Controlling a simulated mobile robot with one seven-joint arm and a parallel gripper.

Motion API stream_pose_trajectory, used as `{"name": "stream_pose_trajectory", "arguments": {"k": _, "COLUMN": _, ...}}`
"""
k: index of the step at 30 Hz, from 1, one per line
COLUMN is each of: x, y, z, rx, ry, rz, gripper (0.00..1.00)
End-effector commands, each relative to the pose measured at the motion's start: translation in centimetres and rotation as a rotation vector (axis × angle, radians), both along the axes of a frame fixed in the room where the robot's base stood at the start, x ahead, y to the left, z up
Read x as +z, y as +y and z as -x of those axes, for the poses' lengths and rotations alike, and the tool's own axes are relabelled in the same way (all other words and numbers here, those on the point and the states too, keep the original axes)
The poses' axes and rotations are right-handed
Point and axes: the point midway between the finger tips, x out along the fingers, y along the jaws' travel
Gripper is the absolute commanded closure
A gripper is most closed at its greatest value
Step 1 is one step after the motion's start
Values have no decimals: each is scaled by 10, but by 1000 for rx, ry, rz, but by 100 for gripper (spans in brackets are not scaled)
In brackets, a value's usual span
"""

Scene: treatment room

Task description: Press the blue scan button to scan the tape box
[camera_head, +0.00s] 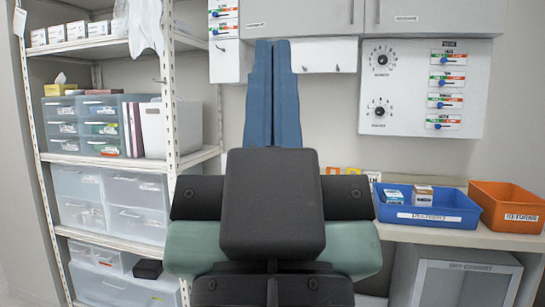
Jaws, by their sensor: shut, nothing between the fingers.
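My gripper (272,48) is in the middle of the view, its two blue fingers pointing up and pressed together with nothing between them. It appears in front of the back wall, below the grey cabinets; its distance from the wall is hard to tell. I cannot make out a blue scan button; my arm hides part of the counter and wall. Two small boxes, one blue and white (393,197) and one brown and white (422,195), stand in a blue bin (432,217) on the counter. I cannot tell whether either is the tape box.
An orange bin (512,206) stands right of the blue bin on the counter (450,238). A white wall panel (425,88) with dials and blue-knobbed sliders hangs above. A shelf rack (130,160) with drawers and boxes fills the left. A grey cabinet (455,283) stands under the counter.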

Motion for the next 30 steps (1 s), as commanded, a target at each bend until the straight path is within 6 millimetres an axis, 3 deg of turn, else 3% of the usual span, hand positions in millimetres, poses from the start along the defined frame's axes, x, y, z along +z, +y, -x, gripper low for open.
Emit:
{"name": "stream_pose_trajectory", "arguments": {"k": 1, "x": 38, "y": 0, "z": 0, "rx": 0, "ry": -1, "rz": 0, "gripper": 100}}
{"name": "stream_pose_trajectory", "arguments": {"k": 15, "x": 196, "y": 1, "z": 0, "rx": 1, "ry": 0, "rz": 0, "gripper": 100}}
{"name": "stream_pose_trajectory", "arguments": {"k": 21, "x": 222, "y": 1, "z": 0, "rx": 2, "ry": 0, "rz": 1, "gripper": 100}}
{"name": "stream_pose_trajectory", "arguments": {"k": 30, "x": 218, "y": 1, "z": 0, "rx": 2, "ry": 1, "rz": 1, "gripper": 100}}
